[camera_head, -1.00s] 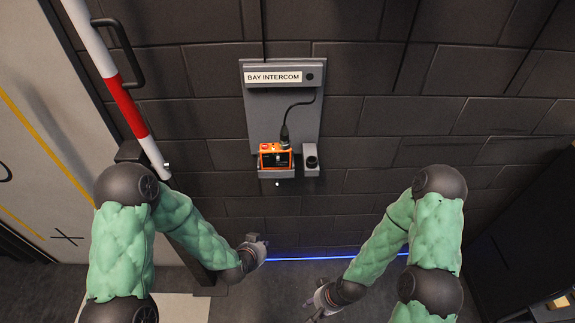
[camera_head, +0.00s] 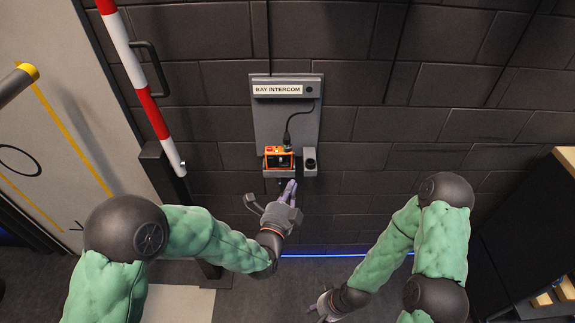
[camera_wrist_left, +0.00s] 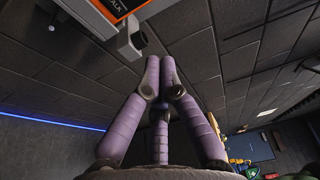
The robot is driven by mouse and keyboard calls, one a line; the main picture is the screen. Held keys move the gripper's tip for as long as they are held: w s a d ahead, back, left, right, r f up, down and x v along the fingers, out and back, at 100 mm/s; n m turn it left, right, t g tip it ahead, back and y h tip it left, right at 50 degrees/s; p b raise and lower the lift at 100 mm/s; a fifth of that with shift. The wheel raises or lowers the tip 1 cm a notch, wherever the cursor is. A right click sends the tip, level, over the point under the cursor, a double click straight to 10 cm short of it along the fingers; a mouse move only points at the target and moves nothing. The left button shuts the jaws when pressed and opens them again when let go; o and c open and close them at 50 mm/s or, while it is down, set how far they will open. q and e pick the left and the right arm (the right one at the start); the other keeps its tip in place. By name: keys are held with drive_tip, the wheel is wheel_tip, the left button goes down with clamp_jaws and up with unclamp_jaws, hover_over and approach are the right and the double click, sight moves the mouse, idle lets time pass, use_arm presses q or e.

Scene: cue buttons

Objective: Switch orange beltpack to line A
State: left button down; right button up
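The orange beltpack (camera_head: 266,162) sits in a grey holder on the wall panel below the "BAY INTERCOM" sign, with a black cable plugged into its top. Its top shows a red patch and a small white light; the line setting is too small to read. In the left wrist view its orange edge (camera_wrist_left: 124,10) and "TALK" lettering are cut off at the top. My left gripper (camera_head: 290,189) is just below the beltpack, right of its middle, with purple fingers pointing up and drawn together, holding nothing visible. My right gripper (camera_head: 322,305) is low, far from the panel; its fingers are unclear.
A grey bracket with a dark round socket (camera_head: 310,163) stands right beside the beltpack, and shows close to my fingers in the left wrist view (camera_wrist_left: 132,41). A red and white pole (camera_head: 151,112) leans at left. Dark shelving (camera_head: 520,225) stands at right.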

sight(281, 160)
use_arm(q)
drive_tip(key=shift+w, duration=0.1)
drive_tip(key=w+b, duration=0.2)
drive_tip(key=w, duration=0.7)
drive_tip(key=shift+w+b, duration=0.15)
drive_tip(key=shift+b, duration=0.25)
drive_tip(key=shift+a, duration=0.45)
drive_tip(key=shift+a, duration=0.1)
drive_tip(key=shift+a+b, duration=0.65)
drive_tip(key=shift+a, duration=0.6)
